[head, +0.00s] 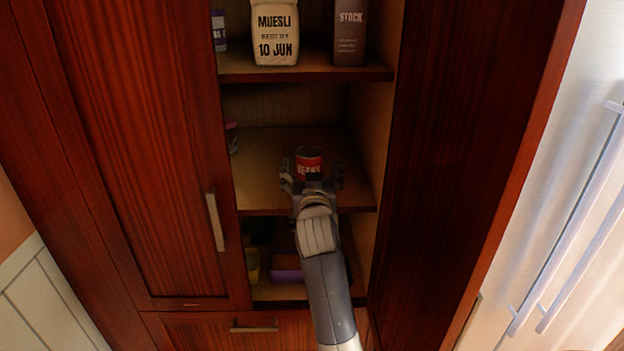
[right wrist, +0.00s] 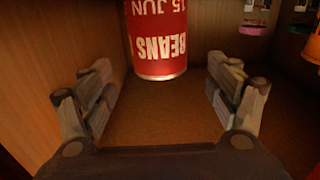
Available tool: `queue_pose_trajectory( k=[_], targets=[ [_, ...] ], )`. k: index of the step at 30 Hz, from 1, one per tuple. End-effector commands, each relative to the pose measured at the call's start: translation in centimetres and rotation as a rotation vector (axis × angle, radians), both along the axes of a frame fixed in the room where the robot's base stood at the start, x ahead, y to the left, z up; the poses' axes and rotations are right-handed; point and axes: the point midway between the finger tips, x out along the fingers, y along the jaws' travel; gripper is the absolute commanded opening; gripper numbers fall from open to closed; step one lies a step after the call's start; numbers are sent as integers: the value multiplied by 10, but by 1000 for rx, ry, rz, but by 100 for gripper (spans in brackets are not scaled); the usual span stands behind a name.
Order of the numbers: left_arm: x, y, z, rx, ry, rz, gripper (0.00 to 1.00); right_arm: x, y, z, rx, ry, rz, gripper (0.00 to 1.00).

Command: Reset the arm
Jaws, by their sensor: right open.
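My right gripper (head: 312,178) reaches into the open cupboard at the middle shelf. It is open, and its two fingers show apart in the right wrist view (right wrist: 158,100). A red can of beans (head: 309,160) stands on the middle shelf just beyond the fingers. In the right wrist view the can (right wrist: 157,38) appears upside down in the picture, centred between the fingers and with a gap on each side. My left gripper is not in view.
The middle shelf (head: 262,190) has bare room left of the can. A muesli bag (head: 275,32) and a stock carton (head: 350,32) stand on the shelf above. The open cupboard door (head: 470,150) is on the right, with a fridge (head: 570,200) beyond it. A purple item (head: 287,270) sits below.

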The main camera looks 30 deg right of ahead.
Motion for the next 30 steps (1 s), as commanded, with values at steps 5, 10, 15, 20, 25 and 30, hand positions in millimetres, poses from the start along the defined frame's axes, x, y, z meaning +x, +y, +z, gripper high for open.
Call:
queue_pose_trajectory(
  k=[5,10,15,20,25,30],
  targets=[
    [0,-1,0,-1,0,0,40,-28,17,0,2,0,0,82],
    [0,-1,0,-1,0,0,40,-43,27,0,0,-1,0,82],
    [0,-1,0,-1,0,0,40,-47,29,1,-2,-3,0,82],
    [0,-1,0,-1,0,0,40,-50,31,-11,4,29,10,82],
    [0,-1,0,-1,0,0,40,-79,53,-86,37,235,87,82],
    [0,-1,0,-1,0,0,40,-146,96,-188,94,561,229,82]
  ],
)
